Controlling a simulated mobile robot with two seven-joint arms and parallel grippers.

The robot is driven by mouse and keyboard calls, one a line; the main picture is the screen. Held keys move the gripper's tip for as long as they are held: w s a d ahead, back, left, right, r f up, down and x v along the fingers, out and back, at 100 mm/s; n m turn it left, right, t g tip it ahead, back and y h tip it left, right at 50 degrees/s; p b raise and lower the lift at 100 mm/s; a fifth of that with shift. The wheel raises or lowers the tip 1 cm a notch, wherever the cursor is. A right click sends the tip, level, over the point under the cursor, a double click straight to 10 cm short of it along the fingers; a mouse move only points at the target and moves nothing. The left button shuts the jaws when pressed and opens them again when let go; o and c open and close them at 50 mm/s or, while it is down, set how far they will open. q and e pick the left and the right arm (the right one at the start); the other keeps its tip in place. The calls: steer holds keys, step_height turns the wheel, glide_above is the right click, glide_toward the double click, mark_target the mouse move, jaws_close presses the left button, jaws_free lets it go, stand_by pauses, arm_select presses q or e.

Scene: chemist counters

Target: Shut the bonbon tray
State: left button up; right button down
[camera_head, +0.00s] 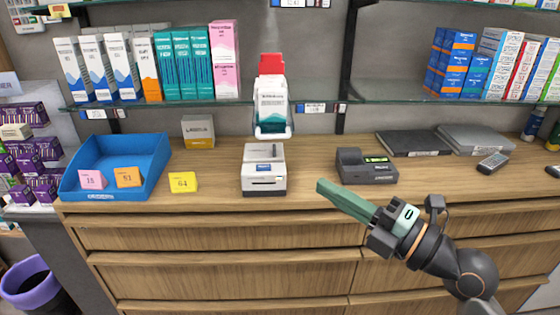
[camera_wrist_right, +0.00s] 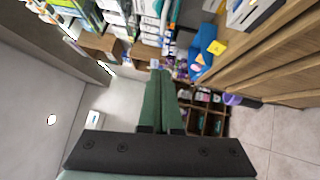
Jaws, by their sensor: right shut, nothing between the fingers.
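Nothing in view is clearly marked as a bonbon tray. An open blue tray (camera_head: 150,150) stands at the left of the wooden counter, with a pink card (camera_head: 92,180) and an orange card (camera_head: 128,177) at its front. It also shows in the right wrist view (camera_wrist_right: 203,42). The wooden drawer fronts (camera_head: 215,272) lie below the counter top; I cannot tell whether any stands slightly out. My right gripper (camera_head: 322,187) is shut and empty, in front of the counter edge and well right of the blue tray. Its green fingers (camera_wrist_right: 160,76) lie together in the wrist view. My left gripper is not in view.
A white printer (camera_head: 264,181), a dark card terminal (camera_head: 366,172) and a yellow card (camera_head: 183,182) stand on the counter. Glass shelves with boxes hang above. A purple bin (camera_head: 30,283) stands on the floor at left. The space before the left drawers looks clear.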

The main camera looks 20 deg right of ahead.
steer(key=d+x, duration=0.1)
steer(key=x, duration=0.3)
steer(key=w+x, duration=0.1)
steer(key=x, duration=0.3)
steer(key=d+x, duration=0.1)
steer(key=x, duration=0.3)
steer(key=shift+w+d+r, duration=0.15)
steer(key=shift+w, duration=0.5)
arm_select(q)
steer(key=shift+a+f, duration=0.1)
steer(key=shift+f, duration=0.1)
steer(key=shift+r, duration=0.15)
